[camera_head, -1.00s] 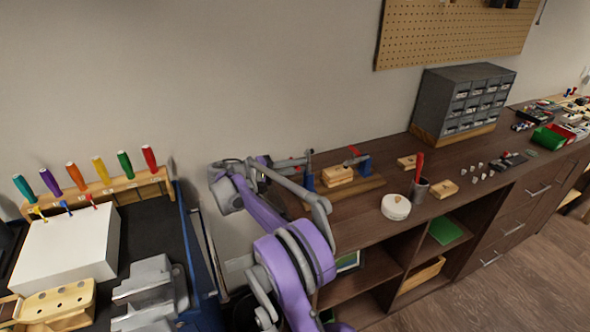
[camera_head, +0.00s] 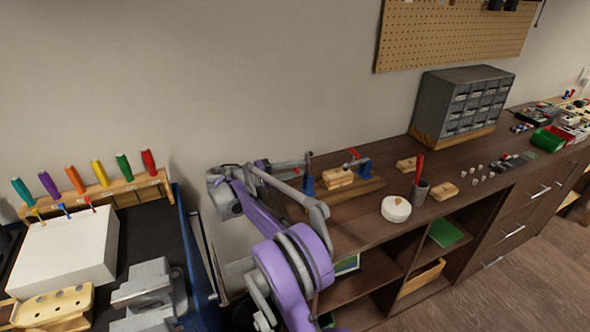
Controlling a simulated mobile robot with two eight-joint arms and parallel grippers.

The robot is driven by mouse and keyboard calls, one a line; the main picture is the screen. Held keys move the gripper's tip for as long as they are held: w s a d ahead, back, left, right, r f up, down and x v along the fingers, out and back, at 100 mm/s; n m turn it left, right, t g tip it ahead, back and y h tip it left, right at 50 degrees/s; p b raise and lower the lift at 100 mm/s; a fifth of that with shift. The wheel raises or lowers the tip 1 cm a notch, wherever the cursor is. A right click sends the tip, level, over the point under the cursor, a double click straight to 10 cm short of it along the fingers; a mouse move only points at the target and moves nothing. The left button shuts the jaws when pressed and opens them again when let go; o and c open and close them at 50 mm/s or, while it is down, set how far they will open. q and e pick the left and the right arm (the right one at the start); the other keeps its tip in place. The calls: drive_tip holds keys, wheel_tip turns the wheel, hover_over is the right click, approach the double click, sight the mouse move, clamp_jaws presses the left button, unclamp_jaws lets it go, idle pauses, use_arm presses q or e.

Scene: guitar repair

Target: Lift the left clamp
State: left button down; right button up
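The left clamp (camera_head: 309,185) is blue with a red tip and stands upright at the left end of a wooden board (camera_head: 368,187) on the brown workbench. A second blue and red clamp (camera_head: 364,168) stands at the board's right end. A small stack of light wood pieces (camera_head: 338,178) lies between them. My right gripper (camera_head: 296,164) is at the upper part of the left clamp, reaching in from its left. The fingertips are small and overlap the clamp, so I cannot tell whether they grip it. My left gripper is not in view.
A round white container (camera_head: 396,209), a grey cup (camera_head: 420,190) with a red-handled tool, and wooden blocks (camera_head: 445,191) stand right of the board. A grey drawer cabinet (camera_head: 465,100) stands behind. A screwdriver rack (camera_head: 130,192) and white box (camera_head: 62,252) are at the left.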

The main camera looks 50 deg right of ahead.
drive_tip(key=v, duration=1.1)
drive_tip(key=shift+d, duration=0.1)
